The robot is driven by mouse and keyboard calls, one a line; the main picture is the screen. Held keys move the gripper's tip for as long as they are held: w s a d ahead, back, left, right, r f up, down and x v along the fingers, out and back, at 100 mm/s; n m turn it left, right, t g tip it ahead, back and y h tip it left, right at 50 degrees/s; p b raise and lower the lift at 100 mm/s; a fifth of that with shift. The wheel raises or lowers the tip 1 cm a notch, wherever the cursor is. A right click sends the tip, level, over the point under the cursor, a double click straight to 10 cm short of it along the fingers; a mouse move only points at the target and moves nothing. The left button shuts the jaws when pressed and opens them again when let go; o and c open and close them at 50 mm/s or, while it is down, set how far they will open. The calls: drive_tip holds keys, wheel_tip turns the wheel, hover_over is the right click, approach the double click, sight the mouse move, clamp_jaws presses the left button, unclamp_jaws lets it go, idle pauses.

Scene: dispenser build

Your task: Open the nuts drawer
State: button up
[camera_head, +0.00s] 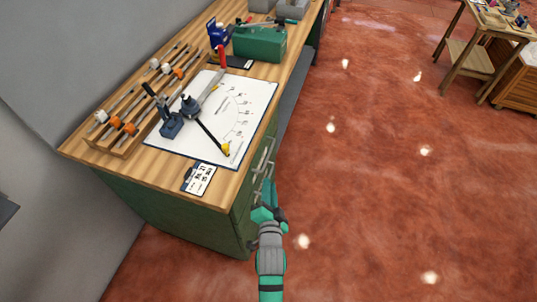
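A green cabinet (165,208) stands under the wooden workbench. Its front, on the right, is seen at a steep angle and has pale metal drawer handles (264,158), one above another. No drawer label can be read, so I cannot tell which is the nuts drawer. No drawer clearly stands out from the front. My gripper (269,208) is at the lower part of this front, close by the handles. My wrist partly hides it, and I cannot tell whether it touches a handle or whether its fingers are open or shut.
Open red floor (380,180) lies right. A wooden table (474,52) stands far right.

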drive_tip(key=m, duration=0.1)
approach(269, 153)
drive_tip(key=x, duration=1)
drive_tip(key=shift+s+a+f, duration=0.1)
drive_tip(key=shift+f, duration=0.25)
clamp_jaws()
